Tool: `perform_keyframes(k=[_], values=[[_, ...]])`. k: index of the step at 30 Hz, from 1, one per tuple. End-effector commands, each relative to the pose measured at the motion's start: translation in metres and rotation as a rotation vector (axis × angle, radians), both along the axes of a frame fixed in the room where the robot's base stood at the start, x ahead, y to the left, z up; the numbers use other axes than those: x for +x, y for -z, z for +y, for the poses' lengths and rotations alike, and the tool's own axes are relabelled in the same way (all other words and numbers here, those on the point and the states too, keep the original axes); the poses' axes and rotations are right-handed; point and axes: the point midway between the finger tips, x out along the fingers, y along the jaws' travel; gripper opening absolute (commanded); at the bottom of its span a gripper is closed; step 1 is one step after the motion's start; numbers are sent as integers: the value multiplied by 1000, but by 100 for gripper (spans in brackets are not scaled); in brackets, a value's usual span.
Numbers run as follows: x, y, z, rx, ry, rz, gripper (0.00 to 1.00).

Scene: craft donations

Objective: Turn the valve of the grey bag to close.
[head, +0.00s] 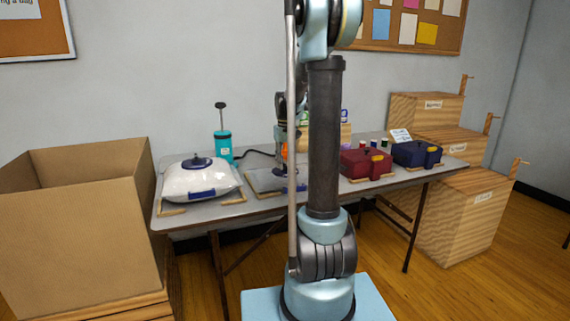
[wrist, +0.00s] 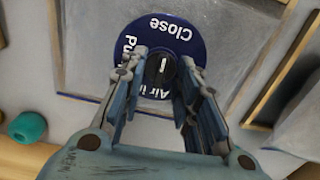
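The grey bag (head: 262,180) lies flat on the table, partly hidden behind my arm in the head view. In the wrist view its grey surface (wrist: 225,55) carries a round blue valve dial (wrist: 199,42) with white words: "Close" at the top, a partly covered "Pu…" at the left and "Air in" at the bottom. A dark knob (wrist: 160,70) with a short white mark, pointing roughly up toward "Close", stands in the dial's middle. My gripper (wrist: 166,62) is over the dial, its fingers apart on either side of the knob. A gap shows at the right finger; left contact is unclear.
A white puffed bag (head: 200,180) lies left of the grey bag, with a teal pump (head: 223,145) behind it. A red bag (head: 366,162) and a dark blue bag (head: 416,153) are to the right. A large cardboard box (head: 75,225) stands left of the table (head: 255,208).

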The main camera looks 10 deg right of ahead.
Motion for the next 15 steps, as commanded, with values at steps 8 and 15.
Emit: perform_keyframes(k=[8, 15], values=[[0, 1, 0, 0, 0, 0, 29], [0, 1, 0, 0, 0, 0, 0]])
